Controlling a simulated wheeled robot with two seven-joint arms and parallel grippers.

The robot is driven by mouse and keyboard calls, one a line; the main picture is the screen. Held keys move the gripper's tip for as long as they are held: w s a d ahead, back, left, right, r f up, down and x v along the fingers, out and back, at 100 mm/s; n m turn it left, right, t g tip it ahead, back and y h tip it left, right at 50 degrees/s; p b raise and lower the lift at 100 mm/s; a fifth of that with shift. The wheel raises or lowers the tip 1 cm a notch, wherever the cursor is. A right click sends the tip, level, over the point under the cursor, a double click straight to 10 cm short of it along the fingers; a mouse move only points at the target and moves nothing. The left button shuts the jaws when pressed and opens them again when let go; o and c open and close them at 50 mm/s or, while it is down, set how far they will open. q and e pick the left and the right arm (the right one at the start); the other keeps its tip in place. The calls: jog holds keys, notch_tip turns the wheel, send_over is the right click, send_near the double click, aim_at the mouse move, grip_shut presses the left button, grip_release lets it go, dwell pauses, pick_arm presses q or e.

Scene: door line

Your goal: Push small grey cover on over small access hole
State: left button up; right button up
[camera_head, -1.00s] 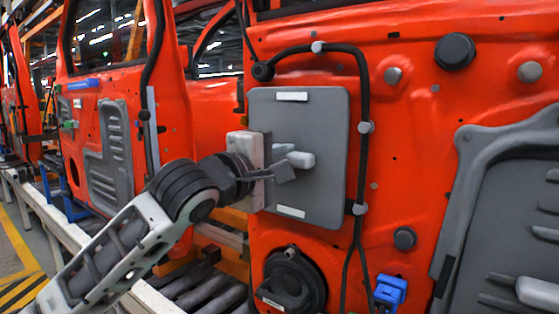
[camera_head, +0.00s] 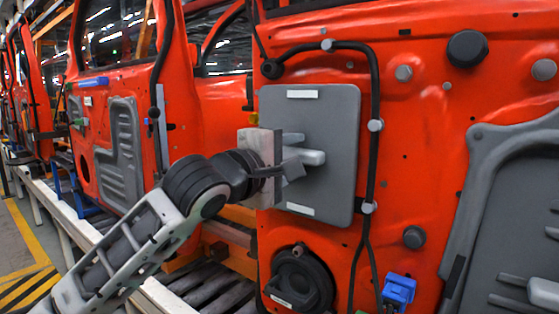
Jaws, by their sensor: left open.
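The grey cover (camera_head: 335,115) is a flat rounded panel with a white strip at its top and another at its bottom. It stands upright against the red door (camera_head: 420,140); whether it sits fully flush cannot be told. A pale grey grip (camera_head: 313,157) sticks out from its middle. My left gripper (camera_head: 289,165) is open, with its fingers at the left end of this grip; contact is not clear. The small access hole is not visible, and the area behind the cover is hidden. My right gripper is not in view.
A black cable (camera_head: 374,90) runs around the cover's top and right side. A round black speaker-like part (camera_head: 302,278) and a blue clip (camera_head: 398,291) sit below. A larger grey panel (camera_head: 490,190) is at right. Another red door (camera_head: 105,120) stands further left.

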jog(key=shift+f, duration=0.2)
jog(key=b, duration=0.1)
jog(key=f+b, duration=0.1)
jog(key=b, duration=0.1)
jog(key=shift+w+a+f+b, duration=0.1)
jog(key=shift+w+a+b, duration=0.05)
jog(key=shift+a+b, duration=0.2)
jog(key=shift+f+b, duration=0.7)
jog(key=shift+b, duration=0.2)
jog(key=b, duration=0.1)
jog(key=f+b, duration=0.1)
jog(key=b, duration=0.1)
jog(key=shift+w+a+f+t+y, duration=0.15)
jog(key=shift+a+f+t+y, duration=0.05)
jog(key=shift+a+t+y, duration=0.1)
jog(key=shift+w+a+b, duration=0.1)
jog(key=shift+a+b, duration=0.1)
jog(key=shift+b, duration=0.75)
pick_arm(q)
jog(key=v, duration=3.1)
